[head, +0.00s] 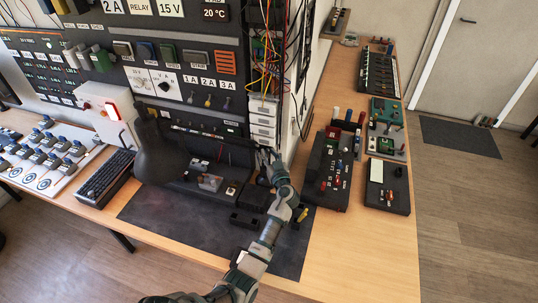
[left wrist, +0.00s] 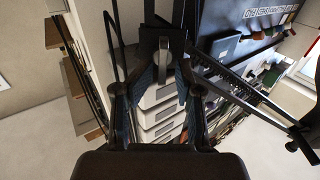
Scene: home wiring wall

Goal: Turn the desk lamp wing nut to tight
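The black desk lamp stands at the wiring wall, with its shade (head: 160,155) at the left and thin arm rods (head: 215,134) reaching right towards my left gripper (head: 266,157). In the left wrist view, a grey upright wing (left wrist: 163,62), apparently the wing nut, sits at a black lamp joint where the rods meet. The fingertips of my left gripper (left wrist: 167,78) stand on either side of it, with gaps visible; contact cannot be seen. The wing nut is too small and covered to make out in the head view. My right gripper is not in view.
White stacked drawers (head: 262,122) are close behind my left gripper. A dark mat (head: 150,212) covers the desk front. A red-topped black module (head: 330,172) and other boards stand to the right. A keyboard (head: 104,178) lies at the left.

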